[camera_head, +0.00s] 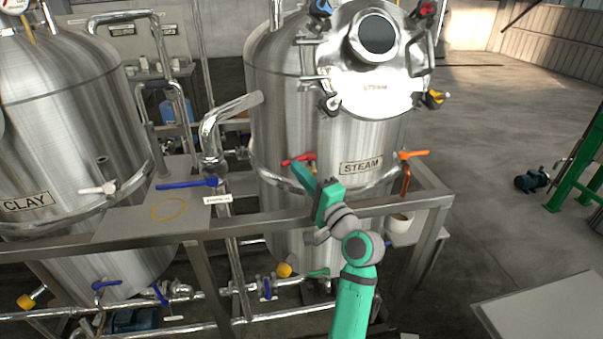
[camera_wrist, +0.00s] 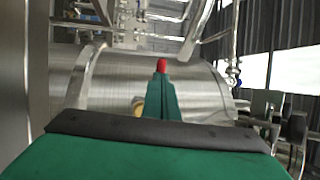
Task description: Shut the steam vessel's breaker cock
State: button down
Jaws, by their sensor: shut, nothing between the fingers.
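The steam vessel (camera_head: 275,120) is a brushed steel tank with a STEAM plate (camera_head: 361,166). A red-handled cock (camera_head: 300,158) is on its front, left of the plate. An orange-handled cock (camera_head: 411,154) is to the right of the plate. I cannot tell from any marking which is the breaker cock. My gripper (camera_head: 298,169) is shut, with its tip right at the red handle; contact is unclear. In the wrist view, the shut green fingers (camera_wrist: 162,82) point at the red handle (camera_wrist: 162,65), which shows just beyond their tip and is partly hidden.
A steel frame rail (camera_head: 250,218) runs in front of the vessel, below my gripper. The clay vessel (camera_head: 65,120) stands at left. A blue handle (camera_head: 187,183) lies above the plate between the vessels. Open floor (camera_head: 480,150) is at right.

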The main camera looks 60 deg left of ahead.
jog(key=shift+s+a, duration=0.35)
jog(key=shift+a, duration=0.2)
jog(key=shift+s+a, duration=0.3)
jog(key=shift+a, duration=0.25)
